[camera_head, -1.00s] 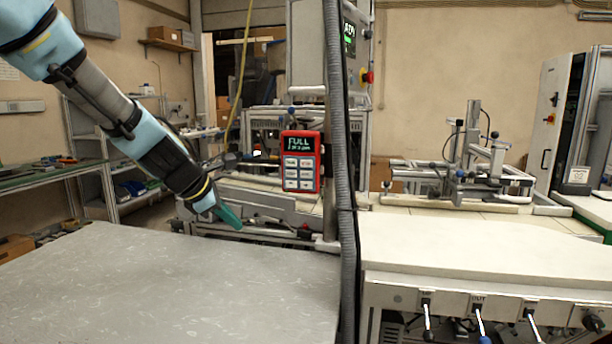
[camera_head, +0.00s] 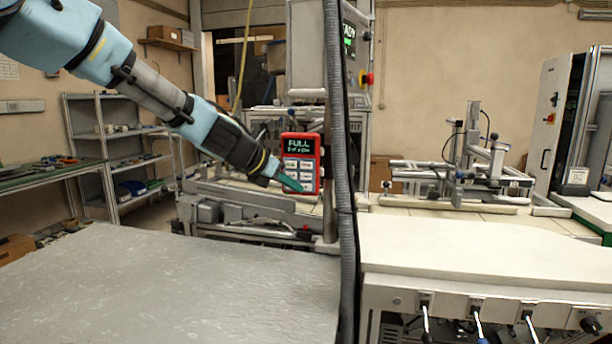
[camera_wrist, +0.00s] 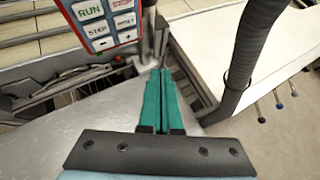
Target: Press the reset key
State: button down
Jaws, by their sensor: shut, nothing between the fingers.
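The red control box (camera_head: 286,150) hangs on the grey post, with a dark display reading FULL and pale keys below. In the wrist view the box (camera_wrist: 73,25) is at the top, tilted and cut off by the edge. A RUN key (camera_wrist: 87,9), a STEP key (camera_wrist: 99,29) and minus and plus keys show. A key with red marking (camera_wrist: 121,4) beside RUN is partly cut off; I cannot read its label surely. My gripper (camera_head: 298,187) is shut and empty, its teal tips overlapping the box's lower keys in the head view. In the wrist view my gripper (camera_wrist: 163,72) points below and right of the box; contact cannot be told.
A grey corrugated hose (camera_head: 346,220) runs down just right of the box and post. A grey table (camera_head: 170,285) lies below my arm, its top clear. A white bench (camera_head: 480,245) with several levers stands at the right.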

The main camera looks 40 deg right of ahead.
aim_at(310, 180)
jog(key=w+d+p, duration=0.4)
jog(key=d+p, duration=0.1)
jog(key=d, duration=0.1)
jog(key=shift+d+p, duration=0.2)
jog(key=shift+p, duration=0.15)
jog(key=shift+w, duration=0.1)
jog(key=shift+d+r, duration=0.1)
dwell(1.7)
jog(key=shift+w+d+p, duration=0.2)
jog(key=shift+d+p, duration=0.05)
jog(key=shift+p, duration=0.25)
jog(key=shift+w+d+p, duration=0.25)
jog(key=shift+d+p, duration=0.05)
jog(key=shift+p, duration=0.15)
dwell(0.4)
jog(key=shift+s+a, duration=0.1)
jog(key=shift+a, duration=0.05)
jog(key=shift+s+a+b, duration=0.35)
jog(key=shift+a+b, duration=0.15)
jog(key=shift+b, duration=0.2)
